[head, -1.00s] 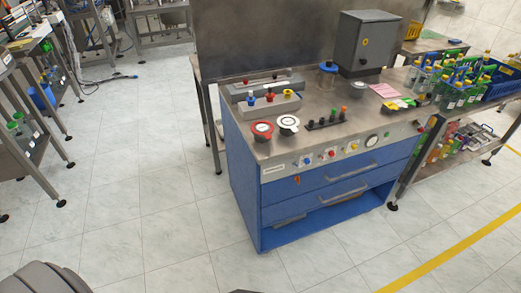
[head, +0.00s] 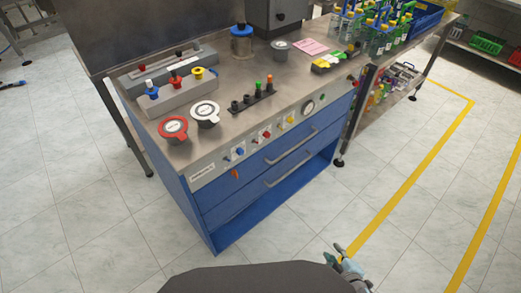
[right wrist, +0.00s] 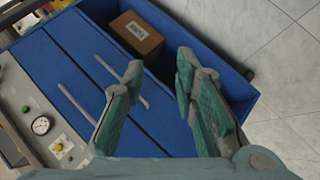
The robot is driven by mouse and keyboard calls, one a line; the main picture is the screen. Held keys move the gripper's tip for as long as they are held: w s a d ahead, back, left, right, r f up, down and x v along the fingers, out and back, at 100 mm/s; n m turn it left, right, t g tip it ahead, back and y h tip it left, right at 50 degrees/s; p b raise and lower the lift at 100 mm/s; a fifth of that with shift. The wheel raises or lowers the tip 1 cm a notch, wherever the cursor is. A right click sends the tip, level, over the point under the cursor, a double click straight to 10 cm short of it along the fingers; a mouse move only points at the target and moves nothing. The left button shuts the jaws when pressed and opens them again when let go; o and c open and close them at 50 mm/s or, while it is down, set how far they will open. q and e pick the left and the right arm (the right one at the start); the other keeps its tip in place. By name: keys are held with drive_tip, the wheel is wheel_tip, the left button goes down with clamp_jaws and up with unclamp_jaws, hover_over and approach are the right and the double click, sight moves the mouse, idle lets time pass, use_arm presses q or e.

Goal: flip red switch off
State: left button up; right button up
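The front panel (head: 260,140) of the blue workstation carries a red switch (head: 266,134) between a blue switch (head: 240,152) and a yellow one (head: 291,120). The red switch's exact lever position is too small to tell. My right gripper (head: 340,255) is low in front of the cabinet, well away from the switch. In the right wrist view its fingers (right wrist: 160,72) are apart with nothing between them, over the blue drawers. The red switch is not clearly seen in that view. My left gripper is not in view.
Red (head: 173,127) and white (head: 205,112) round fixtures sit near the worktop's left front edge. A gauge (head: 308,107) is on the panel, with drawer handles (head: 290,146) below. A cardboard box (right wrist: 137,33) lies in the cabinet's open lower bay. The floor in front is clear.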

drive_tip(key=w+a+r+n+t+y+b, duration=0.3)
drive_tip(key=w+a+r+n+t+b, duration=0.15)
drive_tip(key=w+r+n, duration=0.5)
use_arm(q)
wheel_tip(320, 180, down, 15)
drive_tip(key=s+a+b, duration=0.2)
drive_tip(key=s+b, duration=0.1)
drive_tip(key=b, duration=0.4)
use_arm(e)
drive_tip(key=n+y, duration=0.8)
drive_tip(key=n, duration=1.3)
approach(256, 142)
drive_tip(key=f+v, duration=0.1)
drive_tip(key=v, duration=0.6)
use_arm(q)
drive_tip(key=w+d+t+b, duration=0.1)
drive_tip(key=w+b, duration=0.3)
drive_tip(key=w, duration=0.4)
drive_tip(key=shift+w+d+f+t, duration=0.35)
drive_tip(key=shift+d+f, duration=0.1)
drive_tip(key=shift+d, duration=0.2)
use_arm(e)
drive_tip(key=shift+n, duration=0.55)
drive_tip(key=x, duration=0.9)
drive_tip(key=r+x, duration=0.1)
drive_tip(key=x, duration=0.4)
drive_tip(key=shift+w+a, duration=0.1)
drive_tip(key=shift+w, duration=0.15)
